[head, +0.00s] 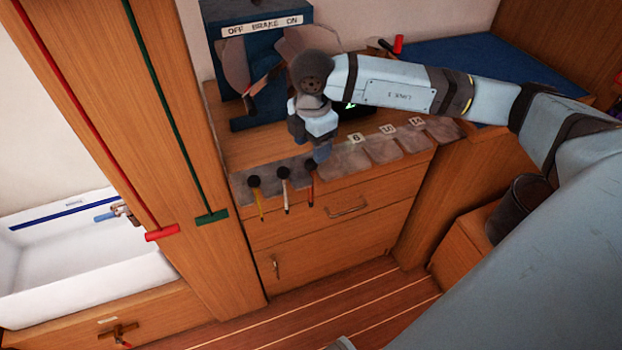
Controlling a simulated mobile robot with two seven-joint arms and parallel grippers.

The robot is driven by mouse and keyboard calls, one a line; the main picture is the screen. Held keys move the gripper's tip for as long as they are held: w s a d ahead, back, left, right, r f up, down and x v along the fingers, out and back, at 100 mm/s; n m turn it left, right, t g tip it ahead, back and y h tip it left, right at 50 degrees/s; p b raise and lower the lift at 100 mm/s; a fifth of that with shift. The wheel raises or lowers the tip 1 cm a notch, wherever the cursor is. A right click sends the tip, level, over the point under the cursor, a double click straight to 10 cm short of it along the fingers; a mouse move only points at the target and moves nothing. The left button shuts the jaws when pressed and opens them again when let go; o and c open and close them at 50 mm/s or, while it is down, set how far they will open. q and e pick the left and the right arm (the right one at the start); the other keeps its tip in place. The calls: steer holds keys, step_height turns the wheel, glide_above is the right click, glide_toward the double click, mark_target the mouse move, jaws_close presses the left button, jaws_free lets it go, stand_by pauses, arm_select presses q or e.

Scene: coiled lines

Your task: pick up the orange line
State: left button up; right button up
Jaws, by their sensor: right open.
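No coiled orange line can be made out. Three thin sticks hang from black knobs at the counter's front edge: a yellow one (261,205), a white one (286,198) and a red-orange one (311,188). I cannot tell whether the red-orange one is the orange line. My right gripper (322,152) points down over the counter, just above and right of the red-orange stick. It is open, and I see nothing held; its arm hides part of the counter behind. My left gripper is out of view.
A blue box (262,22) labelled OFF BRAKE ON stands behind my right gripper. Grey numbered pads (382,148) line the counter edge above the drawers (335,220). A red rod (90,125) and a green rod (168,110) run along the left panel, beside a white sink (70,245).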

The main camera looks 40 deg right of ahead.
mark_target(311, 161)
step_height(311, 161, down, 5)
steer(key=shift+w+f, duration=0.1)
steer(key=shift+f, duration=0.05)
steer(key=shift+c, duration=0.3)
jaws_close()
